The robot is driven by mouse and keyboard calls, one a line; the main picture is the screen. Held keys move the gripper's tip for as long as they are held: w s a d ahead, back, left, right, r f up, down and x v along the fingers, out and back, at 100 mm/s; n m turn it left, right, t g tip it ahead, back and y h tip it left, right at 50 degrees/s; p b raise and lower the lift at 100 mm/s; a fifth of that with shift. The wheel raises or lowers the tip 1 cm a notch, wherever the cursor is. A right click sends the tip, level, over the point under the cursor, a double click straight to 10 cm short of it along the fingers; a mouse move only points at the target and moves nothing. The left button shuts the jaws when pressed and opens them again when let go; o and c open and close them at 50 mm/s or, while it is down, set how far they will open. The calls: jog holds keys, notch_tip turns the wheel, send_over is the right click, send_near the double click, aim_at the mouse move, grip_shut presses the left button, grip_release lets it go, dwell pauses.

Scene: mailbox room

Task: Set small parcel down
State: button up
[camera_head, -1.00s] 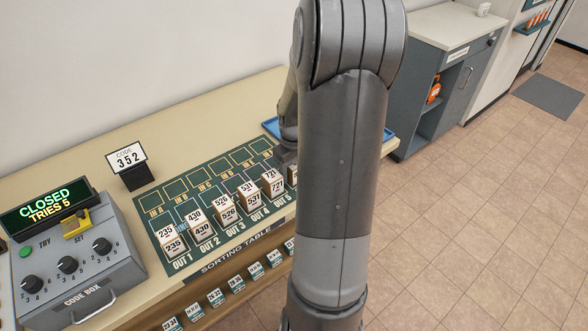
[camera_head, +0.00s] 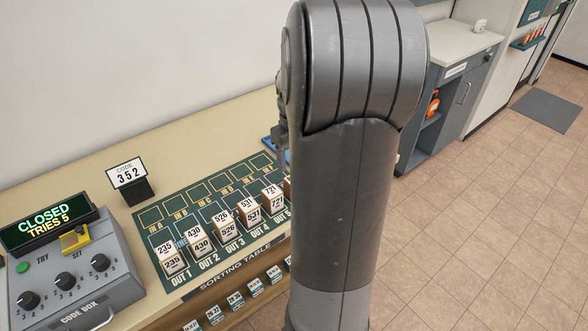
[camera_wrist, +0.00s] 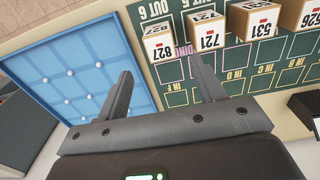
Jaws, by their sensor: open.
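Small white-and-brown numbered parcels stand in a row on the green sorting mat (camera_head: 188,213). In the wrist view, upside down, the parcel marked 827 (camera_wrist: 159,43) stands at OUT 6, beside the parcel marked 721 (camera_wrist: 207,32) at OUT 5. My gripper (camera_wrist: 162,67) is open, with nothing between its fingers. It is above the table, and parcel 827 shows just beyond its fingertips, apart from them. In the head view my arm hides most of parcel 827 and the gripper. Parcels 235 (camera_head: 173,261) and 430 (camera_head: 202,245) stand at OUT 1 and OUT 2.
A blue tray (camera_wrist: 36,66) with white dots lies beside the mat, empty where visible. The IN boxes on the mat look empty. A grey cabinet (camera_head: 452,95) is beyond.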

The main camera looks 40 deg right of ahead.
jog(key=shift+r, duration=0.4)
jog(key=s+a+r+t, duration=0.2)
jog(key=s+a+r, duration=0.1)
jog(key=a, duration=0.5)
jog(key=s+a+r+t, duration=0.1)
jog(key=s+a+r, duration=0.3)
jog(key=s+a, duration=0.2)
jog(key=s+a+r+t, duration=0.2)
jog(key=s+a, duration=0.3)
jog(key=a, duration=0.5)
jog(key=shift+s+a+r+t, duration=0.3)
jog(key=shift+a+r, duration=0.1)
jog(key=shift+r, duration=0.5)
